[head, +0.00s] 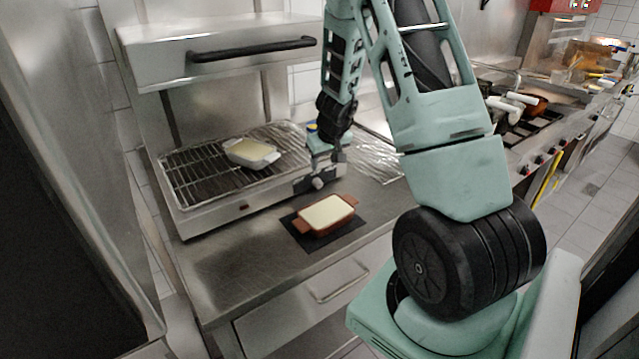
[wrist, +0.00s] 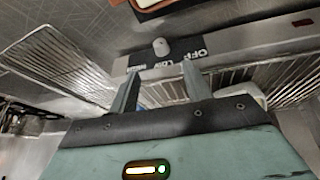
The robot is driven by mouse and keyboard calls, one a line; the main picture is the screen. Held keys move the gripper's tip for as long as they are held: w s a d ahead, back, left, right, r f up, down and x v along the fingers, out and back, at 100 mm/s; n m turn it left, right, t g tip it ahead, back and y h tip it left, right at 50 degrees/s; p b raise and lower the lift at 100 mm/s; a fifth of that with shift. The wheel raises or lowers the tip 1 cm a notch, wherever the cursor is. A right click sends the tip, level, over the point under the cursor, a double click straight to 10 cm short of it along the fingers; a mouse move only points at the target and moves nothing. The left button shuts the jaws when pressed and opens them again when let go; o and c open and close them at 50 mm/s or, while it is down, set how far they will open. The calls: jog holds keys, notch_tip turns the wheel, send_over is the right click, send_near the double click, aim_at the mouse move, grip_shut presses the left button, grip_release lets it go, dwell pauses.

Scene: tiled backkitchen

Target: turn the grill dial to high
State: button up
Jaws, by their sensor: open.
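The grill dial (wrist: 160,46) is a small pale grey knob on the grill's front panel. A black label strip (wrist: 182,59) beside it reads OFF and LOW; a third word at its left end is partly hidden by a finger. I cannot tell which mark the dial points to. It also shows in the head view (head: 318,183), at the right end of the grill's front. My gripper (wrist: 160,83) is open and empty, its two fingers apart and pointing towards the label and dial. In the head view my gripper (head: 325,172) is right at the dial; contact cannot be told.
The grill (head: 215,213) has a wire rack bearing a white dish (head: 251,153), under a raised hood (head: 225,45) with a black handle. A brown dish (head: 326,213) sits on a black mat (head: 308,246) on the steel counter (head: 235,265), close in front of the dial. The counter's front left is clear.

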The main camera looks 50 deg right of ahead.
aim_at(319, 183)
jog(key=b+x, duration=0.1)
jog(key=x, duration=1)
jog(key=shift+w+f, duration=0.15)
jog(key=shift+f, duration=0.2)
jog(key=c, duration=1)
